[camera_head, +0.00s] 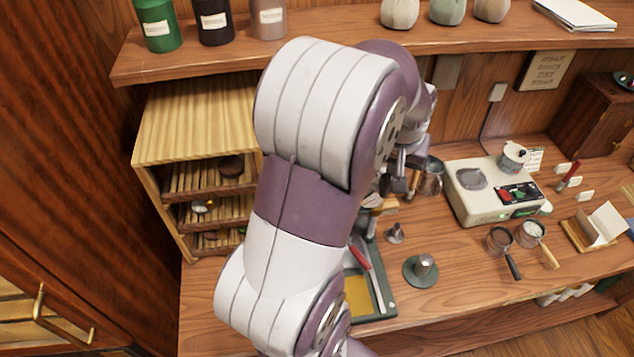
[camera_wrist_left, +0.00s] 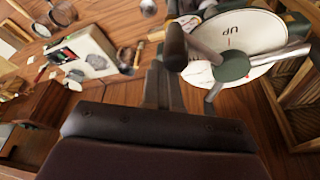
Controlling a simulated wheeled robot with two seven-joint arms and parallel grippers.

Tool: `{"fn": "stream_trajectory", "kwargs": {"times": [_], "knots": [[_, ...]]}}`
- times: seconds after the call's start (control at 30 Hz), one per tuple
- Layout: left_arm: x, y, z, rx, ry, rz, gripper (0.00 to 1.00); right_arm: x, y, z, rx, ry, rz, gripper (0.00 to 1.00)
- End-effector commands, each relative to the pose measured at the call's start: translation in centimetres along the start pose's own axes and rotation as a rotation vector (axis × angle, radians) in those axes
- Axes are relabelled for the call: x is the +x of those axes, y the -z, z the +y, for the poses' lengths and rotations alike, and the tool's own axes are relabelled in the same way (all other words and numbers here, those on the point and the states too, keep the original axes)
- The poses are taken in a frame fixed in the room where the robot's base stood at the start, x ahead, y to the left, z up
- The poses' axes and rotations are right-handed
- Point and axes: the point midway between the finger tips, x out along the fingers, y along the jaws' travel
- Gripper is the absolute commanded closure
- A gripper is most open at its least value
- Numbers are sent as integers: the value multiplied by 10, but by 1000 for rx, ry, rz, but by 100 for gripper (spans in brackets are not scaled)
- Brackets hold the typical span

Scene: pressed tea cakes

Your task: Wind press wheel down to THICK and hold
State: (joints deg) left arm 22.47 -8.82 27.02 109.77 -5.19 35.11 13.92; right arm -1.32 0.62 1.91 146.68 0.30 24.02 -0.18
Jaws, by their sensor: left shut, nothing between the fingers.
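The press wheel (camera_wrist_left: 230,67) shows in the left wrist view, with a dark green hub, pale metal spokes and a dark handle knob (camera_wrist_left: 176,48). A white round dial (camera_wrist_left: 262,35) behind it reads "UP"; no THICK mark is readable. My left gripper (camera_wrist_left: 163,88) is shut and empty, with its fingers close beside the knob. I cannot tell if they touch it. In the head view my left arm hides the wheel and most of the press; my left gripper (camera_head: 388,183) is partly visible beyond the arm. My right gripper is not in view.
A wooden rack (camera_head: 200,120) with slatted trays stands left. A green-edged tray (camera_head: 385,300) lies below my arm, a green-based metal weight (camera_head: 421,270) to its right. A white appliance (camera_head: 470,205) and small pans stand further right. A shelf (camera_head: 190,60) with jars runs above.

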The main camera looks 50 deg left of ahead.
Motion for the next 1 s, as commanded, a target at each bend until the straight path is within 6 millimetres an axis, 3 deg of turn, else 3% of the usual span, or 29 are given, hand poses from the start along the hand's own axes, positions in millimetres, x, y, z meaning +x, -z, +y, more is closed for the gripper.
{"fn": "stream_trajectory", "kwargs": {"times": [0.3, 0.67, 1.0], "knots": [[-6, -25, -6, -1, 0, -3, 100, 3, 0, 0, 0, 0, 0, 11], [-7, -28, -7, -1, 0, -6, 100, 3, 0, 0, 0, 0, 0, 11], [-16, -50, -21, -2, 1, -6, 100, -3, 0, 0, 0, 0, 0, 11]]}}
